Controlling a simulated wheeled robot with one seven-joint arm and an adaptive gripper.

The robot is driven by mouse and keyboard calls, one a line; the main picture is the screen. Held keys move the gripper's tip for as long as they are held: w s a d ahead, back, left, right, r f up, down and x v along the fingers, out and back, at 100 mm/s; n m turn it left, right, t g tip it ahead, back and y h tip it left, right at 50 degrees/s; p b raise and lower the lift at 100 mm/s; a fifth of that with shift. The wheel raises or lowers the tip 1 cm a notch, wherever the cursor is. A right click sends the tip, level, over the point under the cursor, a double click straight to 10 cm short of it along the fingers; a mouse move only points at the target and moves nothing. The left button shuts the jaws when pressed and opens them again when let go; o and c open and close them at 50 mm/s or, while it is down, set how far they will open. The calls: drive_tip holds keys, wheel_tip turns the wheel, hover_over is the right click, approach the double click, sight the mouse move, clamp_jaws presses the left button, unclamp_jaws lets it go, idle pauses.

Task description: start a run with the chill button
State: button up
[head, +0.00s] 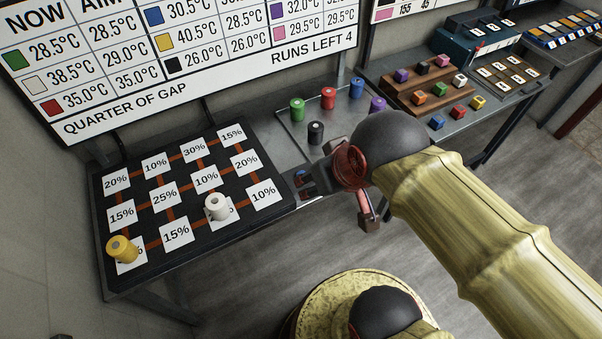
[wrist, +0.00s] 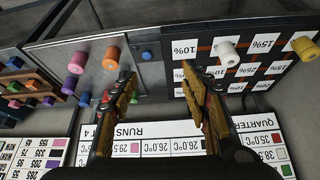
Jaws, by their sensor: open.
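My gripper (wrist: 158,82) is open and empty, its two fingers apart in the wrist view. In the head view my gripper (head: 366,205) hangs near the front edge of the table, right of the percentage board. A small blue round button (wrist: 147,55) shows between and beyond the fingers in the wrist view; I cannot read a label on it. A small dark panel with blue and red spots (head: 303,181) shows in the head view beside the board, partly hidden by my gripper. I cannot tell whether the fingers touch anything.
The black percentage board (head: 148,199) holds a yellow cylinder (head: 122,249) and a white cylinder (head: 216,206). A grey tray holds green (head: 297,110), red (head: 328,98), black (head: 316,133), blue (head: 357,88) and purple (head: 377,104) cylinders. The temperature sign (head: 200,75) stands behind.

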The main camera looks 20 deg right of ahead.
clamp_jaws()
idle(0.5)
idle(1.2)
